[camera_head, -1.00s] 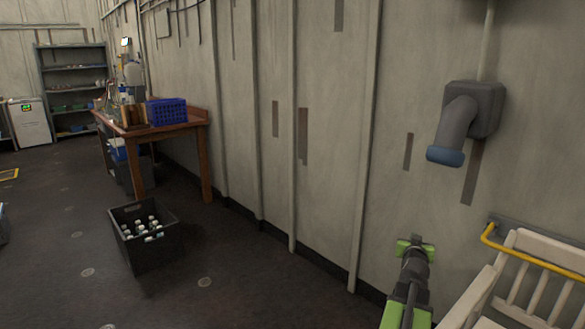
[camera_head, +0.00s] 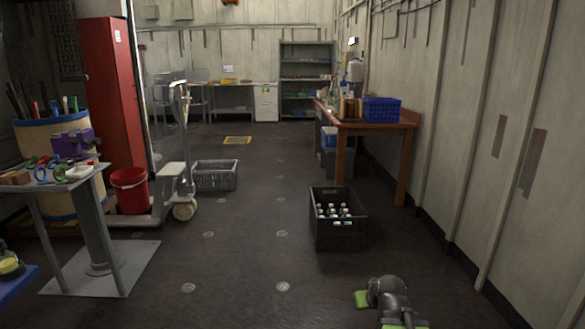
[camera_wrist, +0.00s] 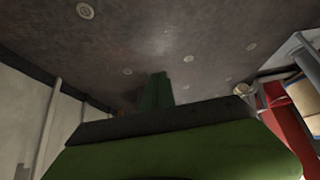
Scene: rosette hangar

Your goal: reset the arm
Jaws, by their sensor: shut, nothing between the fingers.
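My arm (camera_head: 388,296) shows at the bottom right of the head view, folded low, with dark joints and green parts. It carries nothing that I can see. In the wrist view my gripper (camera_wrist: 158,88) shows as a narrow dark green shape beyond a wide dark and green body part. It is shut and empty, with bare floor beyond it. The fingertips cannot be made out clearly in the head view.
A black crate of bottles (camera_head: 338,232) stands on the floor ahead, before a wooden workbench (camera_head: 368,124). A grey basket (camera_head: 215,176), a red bucket (camera_head: 130,190) and a small metal table (camera_head: 50,181) are at left. The middle floor is clear.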

